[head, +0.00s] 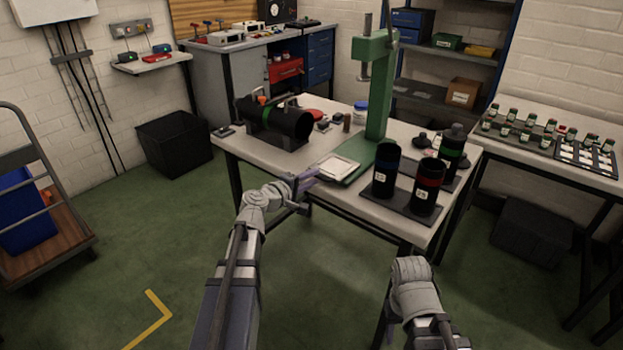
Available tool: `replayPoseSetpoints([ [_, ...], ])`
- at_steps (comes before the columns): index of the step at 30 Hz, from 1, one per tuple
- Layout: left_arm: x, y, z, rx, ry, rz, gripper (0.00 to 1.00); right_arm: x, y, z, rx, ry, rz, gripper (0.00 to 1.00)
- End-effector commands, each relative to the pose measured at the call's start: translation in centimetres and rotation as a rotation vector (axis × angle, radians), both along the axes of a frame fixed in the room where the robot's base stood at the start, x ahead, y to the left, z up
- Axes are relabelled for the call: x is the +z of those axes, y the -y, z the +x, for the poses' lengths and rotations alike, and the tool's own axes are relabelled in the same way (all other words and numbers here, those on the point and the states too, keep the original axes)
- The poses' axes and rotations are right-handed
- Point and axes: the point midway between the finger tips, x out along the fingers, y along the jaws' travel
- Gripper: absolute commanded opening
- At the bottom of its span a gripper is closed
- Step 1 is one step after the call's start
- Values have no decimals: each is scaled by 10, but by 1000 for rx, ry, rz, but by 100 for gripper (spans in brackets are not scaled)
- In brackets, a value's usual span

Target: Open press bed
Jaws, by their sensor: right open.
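The green press (377,95) stands on the worktable, its column upright and its ram above the base. A pale square plate (338,168) lies on the press's green base (352,176), at the near left of the column; I take this for the press bed. My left gripper (308,190) is at the table's near edge, just left of and in front of the pale plate, apparently without touching it. Its jaw gap is unclear from this angle. My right gripper (387,333) is low in front of the table, mostly hidden behind its own wrist, open and away from the press.
A black tube in a cradle (275,122) sits at the left. Another table (560,172) with small jars is at the right.

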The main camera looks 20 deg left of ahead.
Motion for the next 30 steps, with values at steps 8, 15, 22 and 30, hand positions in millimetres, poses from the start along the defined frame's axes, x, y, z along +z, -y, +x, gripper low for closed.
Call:
replayPoseSetpoints([
  [8, 2, -2, -5, 1, 0, -1, 27, 2, 0, 0, 0, 0, 0, 50],
  [15, 10, -14, -41, 3, 0, 0, 27, 10, 0, 0, 0, 0, 0, 50],
  [22, 15, -23, -67, 1, 0, -1, 27, 15, 0, 0, 0, 0, 0, 50],
  [30, 15, -26, -72, 0, 0, 0, 27, 15, 0, 0, 0, 0, 0, 50],
])
